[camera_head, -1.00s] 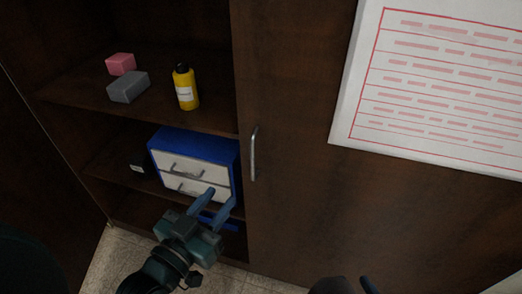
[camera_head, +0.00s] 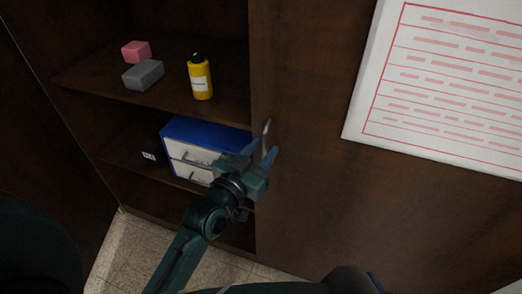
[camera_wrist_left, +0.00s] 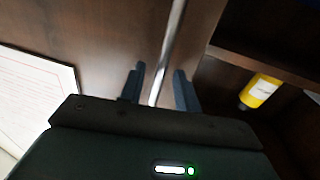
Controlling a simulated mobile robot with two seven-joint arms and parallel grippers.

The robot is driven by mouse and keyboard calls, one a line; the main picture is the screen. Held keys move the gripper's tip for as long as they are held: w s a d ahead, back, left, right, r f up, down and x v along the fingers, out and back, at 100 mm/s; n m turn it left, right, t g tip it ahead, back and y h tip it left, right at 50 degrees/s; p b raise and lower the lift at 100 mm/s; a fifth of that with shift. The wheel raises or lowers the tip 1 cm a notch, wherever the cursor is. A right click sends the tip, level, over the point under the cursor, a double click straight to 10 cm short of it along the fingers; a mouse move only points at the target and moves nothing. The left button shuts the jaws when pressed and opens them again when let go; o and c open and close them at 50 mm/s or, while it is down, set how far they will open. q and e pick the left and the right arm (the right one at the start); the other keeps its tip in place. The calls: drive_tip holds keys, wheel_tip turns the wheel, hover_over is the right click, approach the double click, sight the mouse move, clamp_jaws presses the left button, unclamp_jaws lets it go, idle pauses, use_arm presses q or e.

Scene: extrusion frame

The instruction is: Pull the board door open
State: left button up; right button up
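The brown board door (camera_head: 310,200) covers the right part of the cabinet and looks flush with its front. Its thin metal handle (camera_head: 266,130) stands upright near the door's left edge. My left gripper (camera_head: 263,152) is at the lower part of this handle. In the left wrist view the handle (camera_wrist_left: 168,50) runs between the two open fingers (camera_wrist_left: 160,85), with a gap visible on both sides. The handle's lower end is hidden behind the gripper. A dark part of my right arm shows at the bottom edge; its fingers cannot be made out clearly.
Open shelves at left hold a pink block (camera_head: 137,51), a grey block (camera_head: 144,74), a yellow bottle (camera_head: 200,78) and a blue drawer box (camera_head: 205,133). A white printed sheet (camera_head: 440,90) is on the door. Tiled floor (camera_head: 140,245) is bare below.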

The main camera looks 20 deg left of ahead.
use_arm(q)
drive_tip(key=shift+c, duration=0.3)
clamp_jaws()
idle(0.3)
